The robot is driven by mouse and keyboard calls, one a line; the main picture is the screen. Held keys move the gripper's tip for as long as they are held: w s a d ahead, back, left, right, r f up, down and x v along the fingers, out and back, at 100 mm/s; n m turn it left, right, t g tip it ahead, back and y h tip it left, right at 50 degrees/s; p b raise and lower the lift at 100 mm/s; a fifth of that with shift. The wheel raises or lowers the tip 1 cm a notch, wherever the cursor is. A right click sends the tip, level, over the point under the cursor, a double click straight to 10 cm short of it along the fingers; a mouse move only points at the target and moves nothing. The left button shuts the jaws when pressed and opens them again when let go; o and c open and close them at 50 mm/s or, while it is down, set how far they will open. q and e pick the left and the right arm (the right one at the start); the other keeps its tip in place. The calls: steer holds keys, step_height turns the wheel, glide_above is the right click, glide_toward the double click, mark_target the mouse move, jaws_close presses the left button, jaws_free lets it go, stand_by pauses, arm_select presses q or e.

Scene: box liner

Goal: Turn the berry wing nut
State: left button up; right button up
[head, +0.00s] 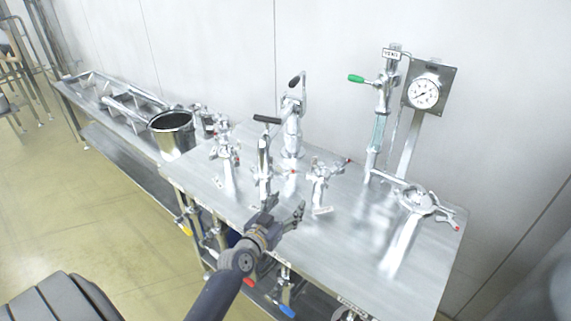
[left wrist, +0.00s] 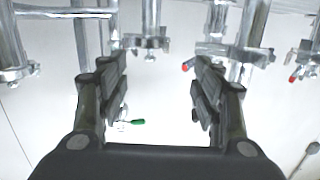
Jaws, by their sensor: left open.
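My left gripper (head: 285,208) is open and empty above the front of the steel table (head: 345,245); its two dark fingers also show wide apart in the left wrist view (left wrist: 160,72). Beyond it stand several shiny pipe fittings with clamps. A small fitting (head: 321,180) at the right of the gripper has a red-tipped part (head: 348,161). Another red tip (head: 457,228) is on the round clamp at the table's right. In the left wrist view red tips show beside the right finger (left wrist: 185,67) and farther right (left wrist: 291,79). I cannot tell which one is the berry wing nut.
A tall valve with a green handle (head: 356,78) and a round gauge (head: 424,93) stand at the back right. A black-handled valve (head: 265,160) rises close behind my gripper. A steel pot (head: 172,135) stands at the left. The table's front right is mostly clear.

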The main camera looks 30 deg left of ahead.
mark_target(285, 168)
arm_select(q)
steer(key=w+a+r+n+y, duration=0.2)
steer(key=a+r+y, duration=0.1)
steer(key=a, duration=0.3)
steer(key=shift+t, duration=0.4)
steer(key=x, duration=1)
steer(key=shift+w+d+f+b, duration=0.15)
steer(key=shift+w+b, duration=0.05)
steer(key=shift+b, duration=0.1)
steer(key=c, duration=0.8)
